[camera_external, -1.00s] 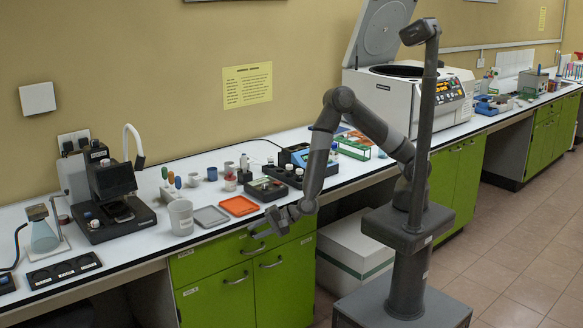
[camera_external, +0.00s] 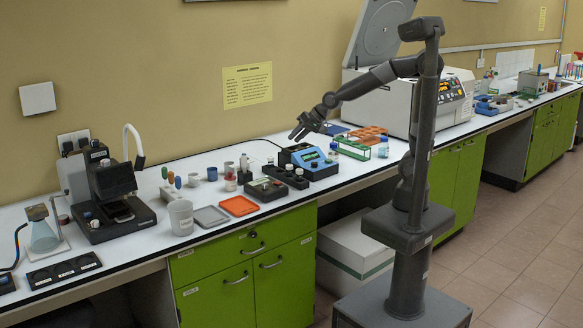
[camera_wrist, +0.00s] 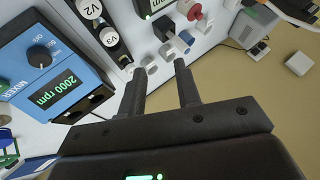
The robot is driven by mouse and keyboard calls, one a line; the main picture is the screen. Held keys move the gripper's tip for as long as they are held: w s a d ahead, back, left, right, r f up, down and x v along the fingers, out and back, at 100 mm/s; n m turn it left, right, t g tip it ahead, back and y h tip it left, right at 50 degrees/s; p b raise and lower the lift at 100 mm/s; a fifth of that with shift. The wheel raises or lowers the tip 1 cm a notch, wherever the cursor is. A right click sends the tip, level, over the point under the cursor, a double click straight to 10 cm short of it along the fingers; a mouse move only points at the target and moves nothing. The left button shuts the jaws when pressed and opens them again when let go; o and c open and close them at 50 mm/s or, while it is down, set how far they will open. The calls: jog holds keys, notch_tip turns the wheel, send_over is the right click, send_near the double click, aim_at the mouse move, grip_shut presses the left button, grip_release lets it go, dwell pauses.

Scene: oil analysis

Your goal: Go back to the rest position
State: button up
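My gripper (camera_external: 298,134) is raised above the bench, over the blue mixer (camera_external: 307,157). In the wrist view my gripper (camera_wrist: 160,68) has its two fingers apart with nothing between them, so it is open and empty. The mixer (camera_wrist: 45,65) lies left of the fingers in the wrist view, with a lit "2000 rpm" display and a dark knob. My arm reaches out to the left from my column in the outside view.
The floor (camera_external: 510,240) at right is clear.

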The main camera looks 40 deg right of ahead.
jog(key=s+d+r+h, duration=0.1)
jog(key=s+d+h, duration=0.2)
jog(key=d, duration=1.2)
jog(key=s+d+r+h, duration=0.1)
jog(key=s+d+h, duration=0.1)
jog(key=s+d, duration=0.8)
jog(key=d, duration=0.6)
jog(key=shift+r+g+h, duration=0.15)
jog(key=shift+g+h, duration=0.15)
jog(key=shift+h, duration=0.1)
